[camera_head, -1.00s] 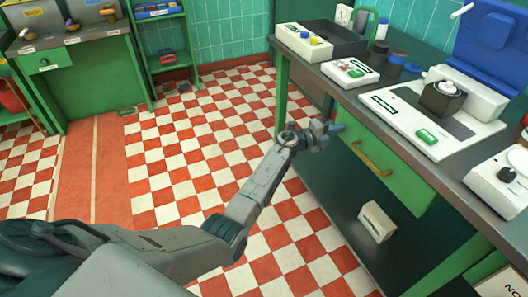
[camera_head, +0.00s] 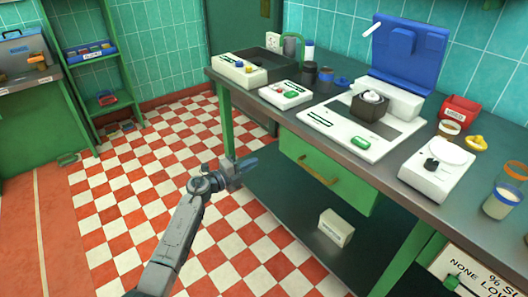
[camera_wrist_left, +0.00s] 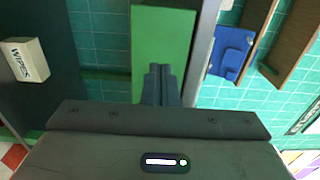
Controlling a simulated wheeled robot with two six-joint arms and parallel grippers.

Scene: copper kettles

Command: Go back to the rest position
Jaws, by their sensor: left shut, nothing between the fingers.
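My left gripper (camera_head: 240,170) is shut and empty. It is in the open space in front of the bench, left of the green drawer (camera_head: 327,168) with its brass handle (camera_head: 318,171). In the left wrist view, its two fingers (camera_wrist_left: 160,78) are together with nothing between them, seen against a green panel (camera_wrist_left: 160,32). My left arm comes up from the bottom of the head view. My right gripper is not in view.
The bench (camera_head: 388,178) carries a white scale (camera_head: 437,168), a device with a raised blue lid (camera_head: 407,50), a red bin (camera_head: 459,110) and jars. A wipes box (camera_head: 335,227) is on the lower shelf; it also shows in the left wrist view (camera_wrist_left: 25,60). The checkered floor (camera_head: 120,205) is clear.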

